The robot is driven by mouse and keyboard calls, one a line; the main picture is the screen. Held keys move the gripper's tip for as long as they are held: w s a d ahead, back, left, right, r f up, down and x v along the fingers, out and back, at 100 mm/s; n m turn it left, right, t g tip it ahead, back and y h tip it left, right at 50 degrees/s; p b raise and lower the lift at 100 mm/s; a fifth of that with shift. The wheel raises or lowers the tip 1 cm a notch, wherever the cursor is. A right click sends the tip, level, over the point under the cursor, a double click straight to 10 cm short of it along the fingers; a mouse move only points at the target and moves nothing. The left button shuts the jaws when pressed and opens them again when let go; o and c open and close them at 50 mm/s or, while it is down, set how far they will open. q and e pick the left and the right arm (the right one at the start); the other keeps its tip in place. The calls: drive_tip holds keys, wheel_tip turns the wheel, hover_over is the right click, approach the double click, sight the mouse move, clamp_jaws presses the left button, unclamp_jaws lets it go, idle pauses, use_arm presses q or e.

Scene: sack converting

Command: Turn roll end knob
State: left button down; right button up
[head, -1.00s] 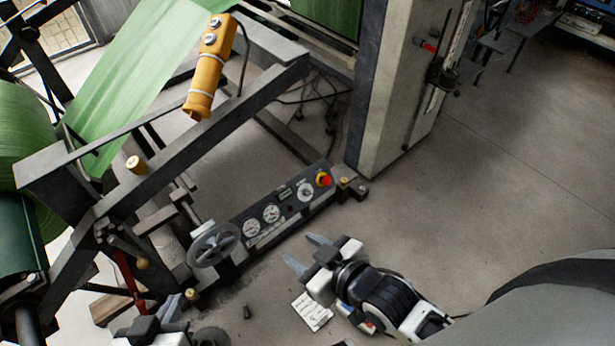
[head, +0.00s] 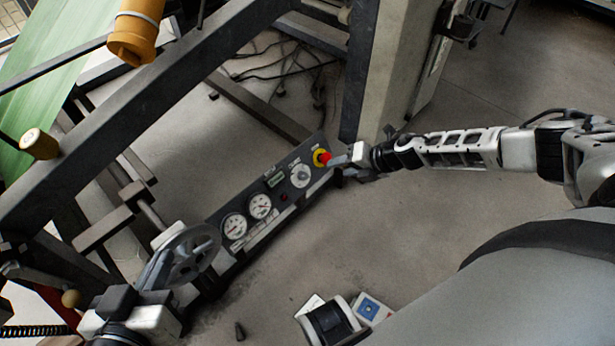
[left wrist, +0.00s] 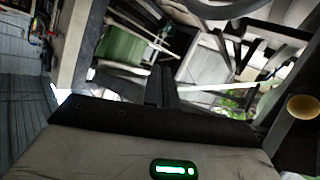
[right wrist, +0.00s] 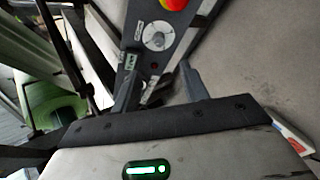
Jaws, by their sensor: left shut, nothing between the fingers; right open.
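A dark control panel (head: 268,200) low on the machine carries a round white-faced knob (head: 300,175), a small display and gauges. The knob also shows in the right wrist view (right wrist: 157,36), ahead of the fingers, with its small label unreadable. My right gripper (head: 342,165) is open at the panel's right end, close to the red button; its fingers (right wrist: 160,80) are apart with nothing held. I cannot tell whether it touches the panel. My left gripper (head: 157,264) is shut and empty beside the grey handwheel (head: 186,253); its closed fingers show in the left wrist view (left wrist: 162,88).
A red button on a yellow collar (head: 321,157) sits just beyond the knob. A dark frame beam (head: 130,115) and an orange pendant (head: 135,35) stand at upper left. A pale post (head: 395,80) rises behind the panel.

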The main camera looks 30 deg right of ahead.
sight(306, 176)
drive_tip(key=b+x, duration=0.6)
drive_tip(key=x, duration=0.6)
drive_tip(key=shift+a+f+b, duration=0.2)
drive_tip(key=shift+f+b, duration=0.05)
drive_tip(key=shift+b, duration=0.1)
drive_tip(key=shift+w+a+f+b, duration=0.2)
drive_tip(key=shift+w+f+b, duration=0.15)
drive_tip(key=shift+w, duration=0.1)
use_arm(q)
drive_tip(key=d+r+n+t+h, duration=0.1)
drive_tip(key=w+r+t+h, duration=0.1)
drive_tip(key=r, duration=0.1)
drive_tip(key=shift+d+n+t+h, duration=0.3)
drive_tip(key=shift+d+n+h, duration=0.1)
use_arm(e)
drive_tip(key=shift+a, duration=0.1)
use_arm(q)
drive_tip(key=shift+r, duration=0.1)
use_arm(e)
clamp_jaws()
